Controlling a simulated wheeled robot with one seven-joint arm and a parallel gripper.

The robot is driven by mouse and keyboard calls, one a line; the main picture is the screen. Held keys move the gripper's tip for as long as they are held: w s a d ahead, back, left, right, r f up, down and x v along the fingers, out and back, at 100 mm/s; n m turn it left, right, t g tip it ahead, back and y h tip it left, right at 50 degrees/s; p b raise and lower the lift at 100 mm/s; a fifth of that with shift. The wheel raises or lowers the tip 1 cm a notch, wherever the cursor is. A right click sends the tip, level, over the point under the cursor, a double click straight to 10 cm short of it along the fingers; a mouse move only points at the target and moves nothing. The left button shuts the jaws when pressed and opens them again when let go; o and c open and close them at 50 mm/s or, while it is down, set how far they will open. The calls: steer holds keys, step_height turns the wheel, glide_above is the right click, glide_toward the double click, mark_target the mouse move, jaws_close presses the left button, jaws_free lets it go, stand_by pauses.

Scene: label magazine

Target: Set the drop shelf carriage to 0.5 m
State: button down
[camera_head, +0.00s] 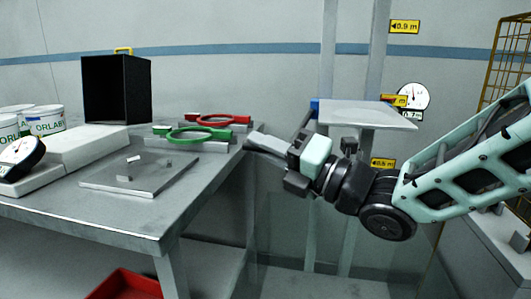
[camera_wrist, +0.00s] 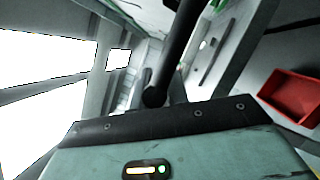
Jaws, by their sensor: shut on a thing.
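The drop shelf carriage is a pale flat plate (camera_head: 365,113) on two grey uprights (camera_head: 374,50), with a blue part (camera_head: 315,106) at its left end. It sits near the 0.7 m mark. The lower yellow label (camera_head: 382,163), apparently 0.5 m, is below the plate. My gripper (camera_head: 298,150) is left of and below the plate, close to a dark bar under the blue part. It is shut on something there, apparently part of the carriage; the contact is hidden. The wrist view shows a black rod (camera_wrist: 178,50) ending in a round knob beyond my teal housing.
The grey table (camera_head: 110,215) on the left bears cans, a gauge, a black box (camera_head: 116,90) and red and green rings (camera_head: 200,135). Its right edge is close to my gripper. A red bin (camera_head: 125,285) is below. A yellow wire cage (camera_head: 510,60) stands at right.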

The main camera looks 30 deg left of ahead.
step_height(320, 180, down, 20)
steer(key=b, duration=1.9)
steer(key=shift+f, duration=0.15)
steer(key=c, duration=1.4)
jaws_free()
steer(key=shift+d, duration=0.1)
steer(key=shift+o, duration=0.2)
steer(key=p+v, duration=0.1)
steer(key=v, duration=1.1)
steer(key=shift+p, duration=0.4)
